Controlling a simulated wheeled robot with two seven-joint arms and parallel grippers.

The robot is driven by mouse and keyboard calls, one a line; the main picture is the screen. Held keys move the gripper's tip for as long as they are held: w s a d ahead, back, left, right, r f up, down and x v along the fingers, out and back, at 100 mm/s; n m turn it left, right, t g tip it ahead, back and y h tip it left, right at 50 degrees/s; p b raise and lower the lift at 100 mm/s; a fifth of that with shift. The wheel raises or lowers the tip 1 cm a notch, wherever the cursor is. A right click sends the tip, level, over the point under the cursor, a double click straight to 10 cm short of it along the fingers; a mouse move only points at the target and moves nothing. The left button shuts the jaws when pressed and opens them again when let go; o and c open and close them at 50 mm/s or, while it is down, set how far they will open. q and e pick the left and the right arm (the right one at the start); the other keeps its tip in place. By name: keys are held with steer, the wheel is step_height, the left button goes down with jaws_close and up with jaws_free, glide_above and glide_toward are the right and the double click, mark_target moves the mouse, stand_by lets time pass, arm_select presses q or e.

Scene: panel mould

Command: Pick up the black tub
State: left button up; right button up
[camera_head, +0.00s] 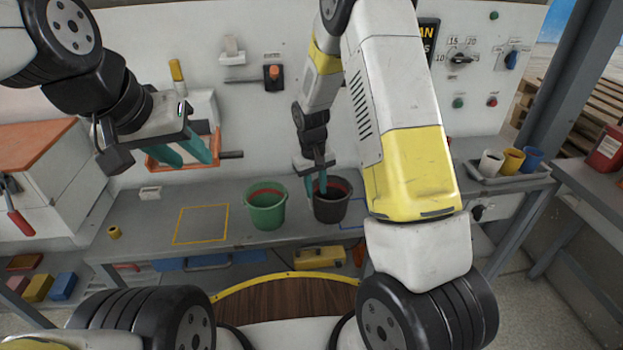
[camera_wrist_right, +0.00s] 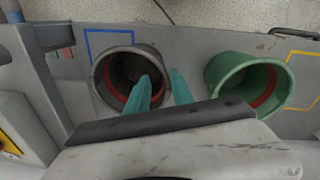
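The black tub (camera_head: 331,209) stands upright on the grey bench, with a red-brown band inside its rim. It also shows in the right wrist view (camera_wrist_right: 119,72). My right gripper (camera_head: 316,186) points down at the tub's left side. In the right wrist view its teal fingers (camera_wrist_right: 162,80) straddle the tub's rim, one inside and one outside. The fingers are apart, and I see no clear contact with the wall. My left gripper (camera_head: 196,155) is open and empty, above the left part of the bench.
A green bucket (camera_head: 266,208) stands close to the left of the black tub. A yellow outlined square (camera_head: 201,224) on the bench is empty. A blue outline (camera_wrist_right: 91,47) lies beside the tub. A tray (camera_head: 505,178) with several small cups sits at the right.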

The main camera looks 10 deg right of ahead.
mark_target(316, 216)
steer(key=shift+w+a+f, duration=0.15)
steer(key=shift+w+f, duration=0.05)
steer(key=shift+f, duration=0.3)
steer(key=shift+w+a+f, duration=0.15)
steer(key=shift+w+f, duration=0.05)
steer(key=shift+f, duration=0.25)
steer(key=f, duration=0.7)
steer(key=shift+d+f, duration=0.2)
steer(key=shift+d, duration=0.15)
jaws_close()
